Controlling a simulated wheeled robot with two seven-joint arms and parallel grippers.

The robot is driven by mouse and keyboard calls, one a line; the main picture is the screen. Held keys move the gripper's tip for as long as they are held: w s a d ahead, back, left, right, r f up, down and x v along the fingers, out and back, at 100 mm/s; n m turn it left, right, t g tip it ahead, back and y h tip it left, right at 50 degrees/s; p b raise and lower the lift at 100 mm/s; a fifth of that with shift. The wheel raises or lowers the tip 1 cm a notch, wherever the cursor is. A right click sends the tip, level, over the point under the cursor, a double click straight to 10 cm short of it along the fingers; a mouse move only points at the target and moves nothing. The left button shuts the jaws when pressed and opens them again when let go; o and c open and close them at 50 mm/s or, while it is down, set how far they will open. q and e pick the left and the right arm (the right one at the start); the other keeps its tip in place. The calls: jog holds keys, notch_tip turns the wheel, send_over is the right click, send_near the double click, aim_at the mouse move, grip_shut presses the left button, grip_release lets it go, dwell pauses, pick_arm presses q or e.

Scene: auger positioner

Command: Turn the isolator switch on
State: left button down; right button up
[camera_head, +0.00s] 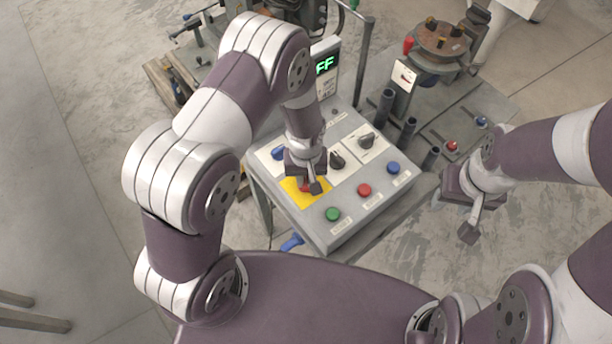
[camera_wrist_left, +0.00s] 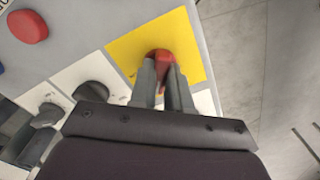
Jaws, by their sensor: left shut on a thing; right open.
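The isolator switch is a red knob (camera_wrist_left: 160,56) on a yellow plate (camera_wrist_left: 185,38) of the control panel. In the head view the yellow plate (camera_head: 318,199) shows around my left gripper (camera_head: 312,187), which covers most of the knob. My left gripper (camera_wrist_left: 166,88) is shut on the red knob, one finger on each side of it. My right gripper (camera_head: 470,222) is open and empty, to the right of the panel and apart from it.
The panel (camera_head: 345,233) also carries a green button (camera_head: 333,214), a red button (camera_head: 364,190), a blue button (camera_head: 393,168) and black knobs (camera_head: 367,141). A display (camera_head: 325,65) behind it reads "FF", partly hidden by my arm. A machine with a round top (camera_head: 443,40) stands at the back right.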

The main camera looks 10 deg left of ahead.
aim_at(306, 179)
pick_arm(q)
jog(key=m, duration=0.5)
jog(key=shift+w+r, duration=0.15)
jog(key=shift+w, duration=0.1)
jog(key=m, duration=0.5)
jog(key=shift+w+m, duration=0.1)
jog(key=shift+m, duration=0.4)
jog(key=c, duration=1.1)
grip_release()
jog(key=r+b, duration=0.1)
jog(key=r, duration=0.5)
jog(key=r+b, duration=0.1)
jog(key=r, duration=0.5)
jog(key=shift+s+r, duration=0.2)
jog(key=shift+r, duration=0.1)
